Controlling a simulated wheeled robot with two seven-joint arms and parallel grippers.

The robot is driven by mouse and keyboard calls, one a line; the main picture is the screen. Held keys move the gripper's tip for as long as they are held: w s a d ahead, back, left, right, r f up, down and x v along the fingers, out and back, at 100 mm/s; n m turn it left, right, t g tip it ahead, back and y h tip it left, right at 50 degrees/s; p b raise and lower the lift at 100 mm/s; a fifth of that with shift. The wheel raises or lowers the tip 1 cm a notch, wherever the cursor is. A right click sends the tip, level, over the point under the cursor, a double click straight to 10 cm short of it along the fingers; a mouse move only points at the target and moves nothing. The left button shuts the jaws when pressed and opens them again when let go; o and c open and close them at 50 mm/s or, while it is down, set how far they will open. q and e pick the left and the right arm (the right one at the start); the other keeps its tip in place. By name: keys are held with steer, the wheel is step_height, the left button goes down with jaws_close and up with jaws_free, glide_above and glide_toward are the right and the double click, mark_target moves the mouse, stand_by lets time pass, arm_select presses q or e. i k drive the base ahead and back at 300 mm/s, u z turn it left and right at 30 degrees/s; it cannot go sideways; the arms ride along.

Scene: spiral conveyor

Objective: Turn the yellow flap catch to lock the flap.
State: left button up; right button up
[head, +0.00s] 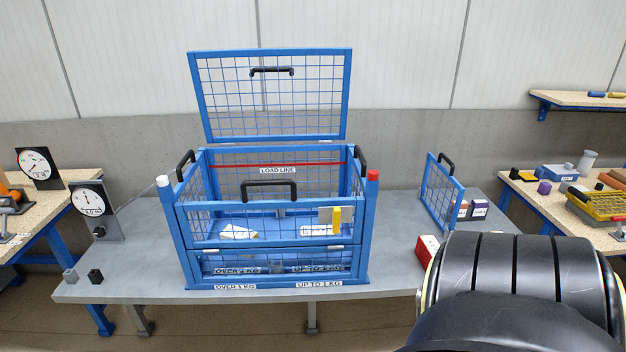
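The yellow flap catch (337,219) is a small upright yellow bar in front of a pale plate, at the right of the blue mesh crate's front. The front flap (262,226) is a blue-framed mesh panel with a black handle above it. It stands upright and looks closed. The blue crate (360,262) stands on the grey table, with its mesh lid (272,95) raised at the back. Neither of my grippers shows; a large black part, likely my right arm, fills the lower right.
A loose mesh panel (443,192) stands right of the crate, near small boxes (479,207) and a red box (427,250). A dial gauge (92,200) stands at the left. The table directly before the crate is clear.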

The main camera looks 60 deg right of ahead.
mark_target(336, 211)
steer(key=z, duration=0.35)
steer(key=i, duration=1.1)
steer(key=z, duration=1)
